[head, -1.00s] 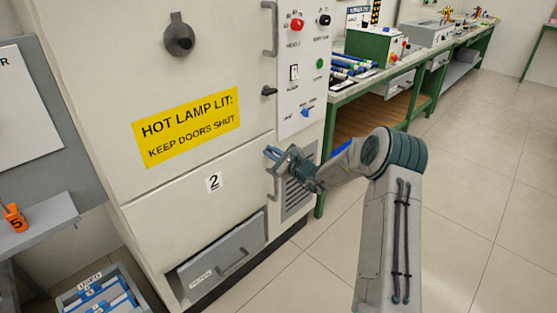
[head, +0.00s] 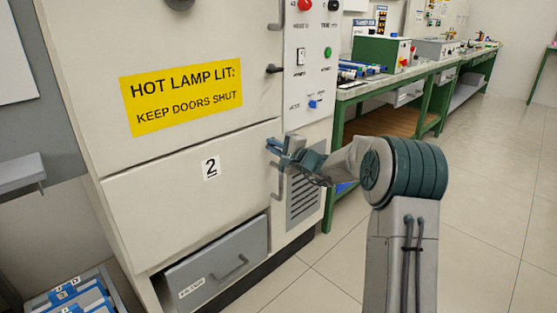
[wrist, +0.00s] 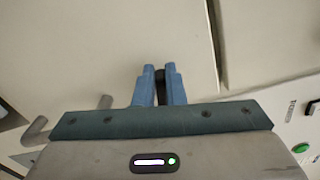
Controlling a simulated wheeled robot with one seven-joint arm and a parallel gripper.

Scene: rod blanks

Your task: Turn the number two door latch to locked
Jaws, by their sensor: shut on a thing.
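The number two door (head: 150,215) is the lower cream door of the cabinet, with a "2" label (head: 210,167), and it is closed. My gripper (head: 273,146) is at its upper right corner. In the wrist view, the blue fingers of my gripper (wrist: 160,78) are shut on a small dark latch (wrist: 160,76) between them. Its angle is mostly hidden by the fingers. The door's grey handle (head: 277,182) is just below my gripper; it also shows in the wrist view (wrist: 38,130).
Above, the upper door carries a yellow warning sign (head: 182,97) and has a black latch (head: 275,69) lying level. A switch panel (head: 310,75) stands right of it. A drawer (head: 215,265) is below door two. A green bench (head: 385,88) is behind; floor at right is clear.

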